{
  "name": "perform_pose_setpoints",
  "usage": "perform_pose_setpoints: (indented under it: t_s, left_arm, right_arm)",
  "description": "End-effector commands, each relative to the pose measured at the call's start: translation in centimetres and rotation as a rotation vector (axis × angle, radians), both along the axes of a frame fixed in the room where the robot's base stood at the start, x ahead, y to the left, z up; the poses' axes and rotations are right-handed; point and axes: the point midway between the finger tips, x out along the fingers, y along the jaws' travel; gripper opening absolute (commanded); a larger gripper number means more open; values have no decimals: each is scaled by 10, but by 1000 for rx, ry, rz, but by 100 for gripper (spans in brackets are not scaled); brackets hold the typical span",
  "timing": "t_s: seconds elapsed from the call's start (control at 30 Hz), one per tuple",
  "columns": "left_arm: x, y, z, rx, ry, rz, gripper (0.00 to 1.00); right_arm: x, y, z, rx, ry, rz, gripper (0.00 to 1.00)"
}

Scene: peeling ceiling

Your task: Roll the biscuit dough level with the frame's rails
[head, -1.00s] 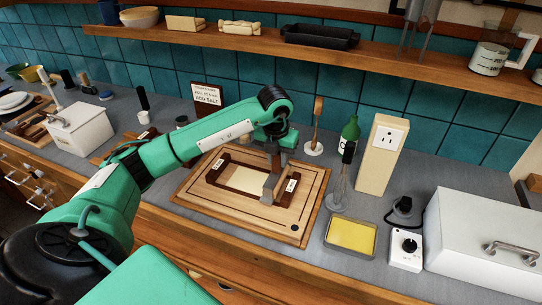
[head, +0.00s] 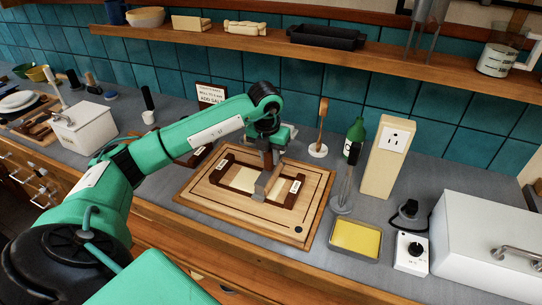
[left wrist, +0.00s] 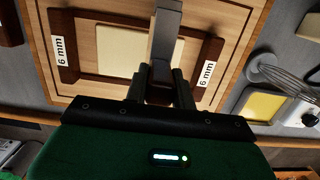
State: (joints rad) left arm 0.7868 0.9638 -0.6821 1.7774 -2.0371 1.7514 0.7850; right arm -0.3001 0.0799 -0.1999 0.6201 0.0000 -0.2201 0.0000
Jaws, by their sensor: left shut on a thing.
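The biscuit dough (head: 240,181) is a flat pale sheet inside a frame on the wooden board (head: 205,199); it also shows in the left wrist view (left wrist: 120,50). The frame's dark rails (head: 294,196) stand left and right of the dough, and the wrist view shows both labels reading "6 mm" on the rails (left wrist: 213,49). My left gripper (head: 267,158) is shut on a grey tool with a dark brown handle (head: 262,185). The tool is over the dough's right part and hides some of it. I cannot tell whether it touches the dough. My right gripper is not in view.
Right of the board are a whisk on a stand (head: 345,187), a yellow-filled tray (head: 356,239), a dial box (head: 411,253) and a white lidded box (head: 490,235). A spoon on a stand (head: 320,130) and a green bottle (head: 355,135) stand behind.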

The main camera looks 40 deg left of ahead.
Motion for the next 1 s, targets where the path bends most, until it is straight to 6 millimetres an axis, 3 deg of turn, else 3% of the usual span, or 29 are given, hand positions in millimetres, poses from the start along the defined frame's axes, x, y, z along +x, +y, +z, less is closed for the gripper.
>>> perform_pose_setpoints:
  t_s: [0.3,0.73,1.0]
  left_arm:
    - [-7,31,-2,1,1,3,0]
    - [-9,37,-1,1,0,2,0]
    - [-15,63,-2,2,2,3,0]
  right_arm:
    - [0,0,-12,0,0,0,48]
    - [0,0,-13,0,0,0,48]
    - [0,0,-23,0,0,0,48]
